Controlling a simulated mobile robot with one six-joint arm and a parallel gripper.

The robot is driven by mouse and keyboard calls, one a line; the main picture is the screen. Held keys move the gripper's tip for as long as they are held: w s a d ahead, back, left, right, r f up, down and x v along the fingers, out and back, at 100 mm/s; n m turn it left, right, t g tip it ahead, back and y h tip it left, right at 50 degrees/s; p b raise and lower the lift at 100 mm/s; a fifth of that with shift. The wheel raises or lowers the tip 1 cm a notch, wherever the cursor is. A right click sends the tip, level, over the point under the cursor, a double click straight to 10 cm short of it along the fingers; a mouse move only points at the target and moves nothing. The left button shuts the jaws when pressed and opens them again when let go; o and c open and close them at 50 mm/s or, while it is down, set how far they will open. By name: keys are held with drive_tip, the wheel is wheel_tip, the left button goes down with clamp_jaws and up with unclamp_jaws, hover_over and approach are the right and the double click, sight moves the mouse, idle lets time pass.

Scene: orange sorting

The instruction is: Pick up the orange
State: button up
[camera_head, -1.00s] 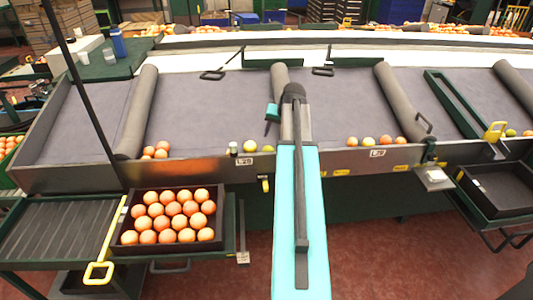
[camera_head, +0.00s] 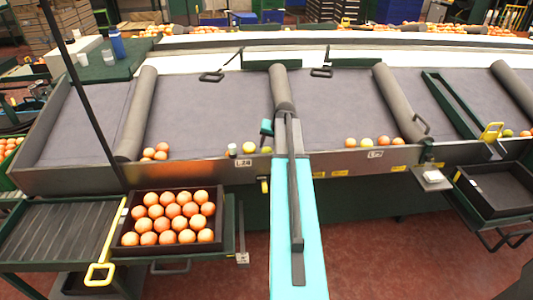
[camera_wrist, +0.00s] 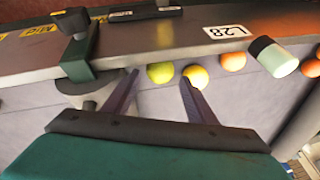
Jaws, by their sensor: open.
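Loose oranges (camera_head: 161,153) lie in the left part of the grey sorting bin, against its front wall. Two yellow-green fruits (camera_head: 249,147) lie farther right by the same wall, next to a small white cup. In the wrist view, one yellow-green fruit (camera_wrist: 160,72) shows beyond the gap between the fingers, and a yellow one (camera_wrist: 196,76) is by the right fingertip. An orange (camera_wrist: 232,62) lies to their right, and another orange (camera_wrist: 311,68) is at the right edge. My gripper (camera_wrist: 158,82) is open and empty. In the head view my arm partly hides it.
The metal front wall (camera_wrist: 160,36) bears the label L28. Grey rollers (camera_head: 138,112) divide the bin. A black crate (camera_head: 116,243) full of oranges stands at lower left; an empty tray (camera_head: 500,190) is at right.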

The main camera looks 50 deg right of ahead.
sight(268, 150)
drive_tip(key=shift+w+f, duration=0.15)
drive_tip(key=shift+f, duration=0.05)
idle(0.3)
drive_tip(key=shift+p+x, duration=0.8)
drive_tip(key=shift+x, duration=1.65)
drive_tip(key=shift+d, duration=0.1)
drive_tip(key=c, duration=0.8)
drive_tip(key=shift+r, duration=0.1)
drive_tip(key=shift+c, duration=0.2)
drive_tip(key=shift+r+b, duration=1.05)
drive_tip(key=shift+r, duration=3.9)
drive_tip(key=shift+r, duration=0.1)
